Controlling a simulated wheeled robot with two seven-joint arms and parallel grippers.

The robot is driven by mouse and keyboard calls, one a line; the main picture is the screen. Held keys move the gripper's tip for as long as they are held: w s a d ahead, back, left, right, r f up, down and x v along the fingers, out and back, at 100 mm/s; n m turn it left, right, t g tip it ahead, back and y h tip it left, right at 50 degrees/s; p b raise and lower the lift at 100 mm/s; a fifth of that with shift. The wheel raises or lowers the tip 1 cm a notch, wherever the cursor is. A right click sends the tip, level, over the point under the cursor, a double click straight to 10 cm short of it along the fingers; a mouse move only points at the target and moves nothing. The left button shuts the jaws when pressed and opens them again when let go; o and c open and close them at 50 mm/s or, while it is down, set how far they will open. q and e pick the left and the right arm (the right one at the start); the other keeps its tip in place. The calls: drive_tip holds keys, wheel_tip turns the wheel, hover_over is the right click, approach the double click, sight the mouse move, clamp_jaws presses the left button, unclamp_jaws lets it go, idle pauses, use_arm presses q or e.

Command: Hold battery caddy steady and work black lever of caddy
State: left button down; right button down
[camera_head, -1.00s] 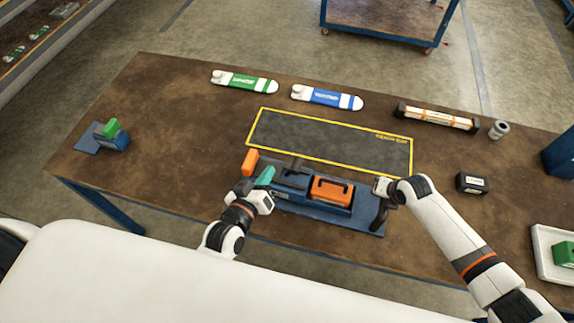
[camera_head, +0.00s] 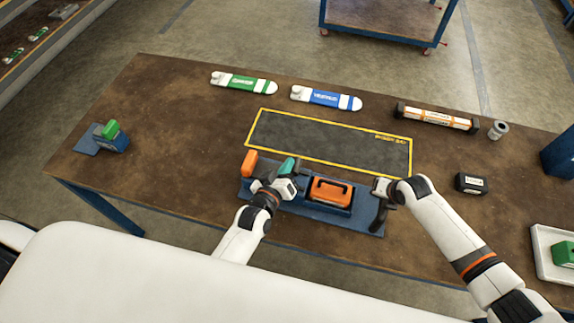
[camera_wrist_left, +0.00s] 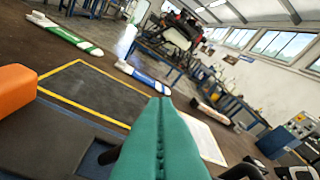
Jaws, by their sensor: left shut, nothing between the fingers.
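The battery caddy (camera_head: 363,222) is a blue base at the table's front edge, holding an orange block (camera_head: 316,191) with a black handle in its blue holder. An orange grip (camera_head: 250,163) stands at its left end, also in the left wrist view (camera_wrist_left: 15,90). My left gripper (camera_head: 289,166) is over the caddy's left half, teal fingers (camera_wrist_left: 160,138) pressed together and empty. Dark parts show beside and behind the fingers; the black lever is mostly hidden, and contact is unclear. My right gripper (camera_head: 380,208) is at the caddy's right end; its fingers are unclear.
Behind the caddy is a yellow-outlined dark mat (camera_head: 330,140), empty. Green-banded (camera_head: 243,82) and blue-banded (camera_head: 326,97) white pieces lie at the back. An orange-labelled bar (camera_head: 436,119), a grey cup (camera_head: 498,129) and a black box (camera_head: 470,182) are to the right.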

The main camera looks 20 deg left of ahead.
sight(297, 173)
use_arm(q)
drive_tip(key=d, duration=0.1)
drive_tip(key=d+f, duration=0.1)
drive_tip(key=shift+s+d+f, duration=0.2)
drive_tip(key=shift+d+f, duration=0.05)
drive_tip(key=shift+d, duration=0.15)
use_arm(e)
drive_tip(key=shift+s+a, duration=0.1)
drive_tip(key=shift+a, duration=0.05)
use_arm(q)
drive_tip(key=shift+s+d+f, duration=0.15)
drive_tip(key=shift+d, duration=0.05)
use_arm(e)
drive_tip(key=shift+a, duration=0.2)
drive_tip(key=shift+r, duration=0.1)
drive_tip(key=shift+d, duration=0.15)
use_arm(q)
drive_tip(key=s+a+r, duration=0.4)
drive_tip(key=s+r, duration=0.3)
drive_tip(key=s, duration=0.2)
use_arm(e)
drive_tip(key=shift+d, duration=0.2)
use_arm(q)
drive_tip(key=shift+w+d, duration=0.1)
use_arm(e)
drive_tip(key=c, duration=1.1)
unclamp_jaws()
